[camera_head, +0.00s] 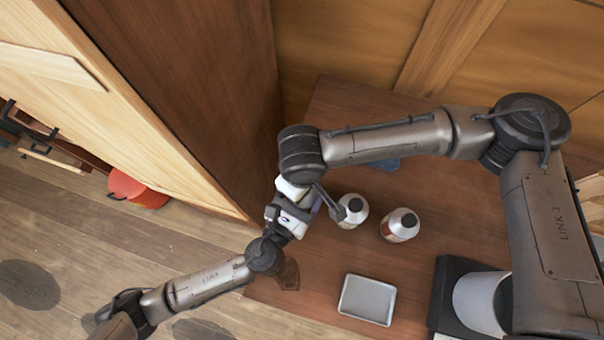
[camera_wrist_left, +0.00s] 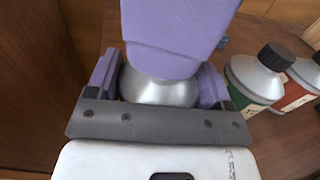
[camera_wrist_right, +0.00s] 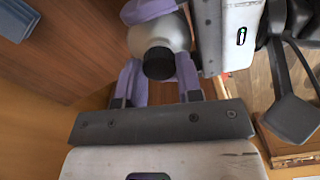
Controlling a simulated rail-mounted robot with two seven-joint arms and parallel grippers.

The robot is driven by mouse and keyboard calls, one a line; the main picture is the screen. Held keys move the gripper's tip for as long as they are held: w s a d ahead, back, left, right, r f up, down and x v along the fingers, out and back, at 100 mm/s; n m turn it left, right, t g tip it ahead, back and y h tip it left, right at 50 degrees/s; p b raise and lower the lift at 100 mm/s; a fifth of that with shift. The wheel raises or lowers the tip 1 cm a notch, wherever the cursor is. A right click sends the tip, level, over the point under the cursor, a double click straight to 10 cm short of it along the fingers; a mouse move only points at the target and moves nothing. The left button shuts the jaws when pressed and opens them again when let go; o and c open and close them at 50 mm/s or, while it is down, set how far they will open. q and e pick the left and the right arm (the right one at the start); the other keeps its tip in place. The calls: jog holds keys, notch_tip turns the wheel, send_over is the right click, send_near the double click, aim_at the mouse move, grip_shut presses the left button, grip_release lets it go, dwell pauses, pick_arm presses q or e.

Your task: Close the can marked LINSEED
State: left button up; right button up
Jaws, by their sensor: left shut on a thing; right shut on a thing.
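A silver can (camera_wrist_left: 158,88) is between the purple fingers of my left gripper (camera_wrist_left: 155,98), which is shut on its body. In the right wrist view the can's body (camera_wrist_right: 165,32) carries a black cap (camera_wrist_right: 158,63). My right gripper (camera_wrist_right: 154,80) is shut on that cap, its fingers on either side. A purple finger of my right gripper hides the can's top in the left wrist view. In the head view both grippers meet left of the standing cans, and the held can is mostly hidden. I cannot read its marking.
A green-labelled can (camera_wrist_left: 255,80) and a red-labelled can (camera_wrist_left: 300,85), both black-capped, stand close by on the table. A grey tray (camera_head: 367,300), a blue item (camera_head: 385,164) and a brown block (camera_head: 288,273) lie around. A tall wooden panel (camera_head: 195,80) rises close at the left.

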pick_arm(q)
jog(key=c, duration=0.4)
pick_arm(e)
jog(key=shift+f, duration=0.1)
pick_arm(q)
jog(key=shift+c, duration=0.2)
pick_arm(e)
jog(key=m, duration=1.1)
jog(key=shift+d+m, duration=0.1)
jog(key=shift+m, duration=0.2)
jog(key=m, duration=0.4)
jog(key=shift+m, duration=0.3)
jog(key=o, duration=0.9)
